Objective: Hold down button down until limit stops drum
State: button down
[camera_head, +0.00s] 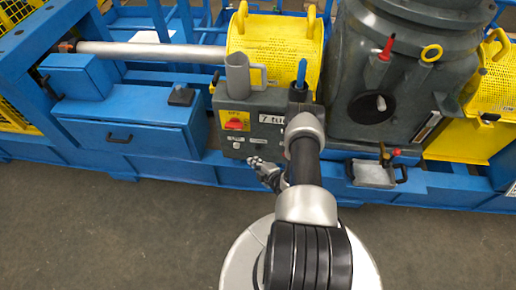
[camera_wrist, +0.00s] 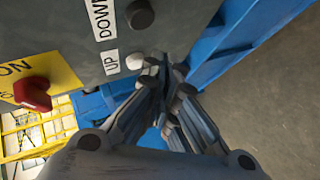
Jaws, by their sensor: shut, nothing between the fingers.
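The grey control box (camera_head: 262,105) stands on the blue frame, and its panel (camera_wrist: 70,40) fills the upper left of the wrist view. A black button (camera_wrist: 140,14) sits beside the DOWN label (camera_wrist: 100,18). A white button (camera_wrist: 136,61) sits beside the UP label (camera_wrist: 111,62). My gripper (camera_wrist: 166,68) is shut and empty, its fingertips just right of the white button in the picture. I cannot tell whether they touch the panel. In the head view my gripper (camera_head: 262,170) is at the box's lower edge. I cannot make out the drum for certain.
A red rotary switch (camera_wrist: 32,93) on a yellow plate is on the same panel. A grey cup-shaped holder (camera_head: 238,75) stands on the box. A yellow perforated guard (camera_head: 275,45) and a large grey housing (camera_head: 400,70) are behind. The floor (camera_head: 120,235) in front is clear.

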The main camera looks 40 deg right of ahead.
jog(key=shift+s+a+p, duration=0.3)
jog(key=shift+s+a, duration=0.45)
jog(key=shift+a, duration=0.15)
jog(key=shift+s, duration=0.1)
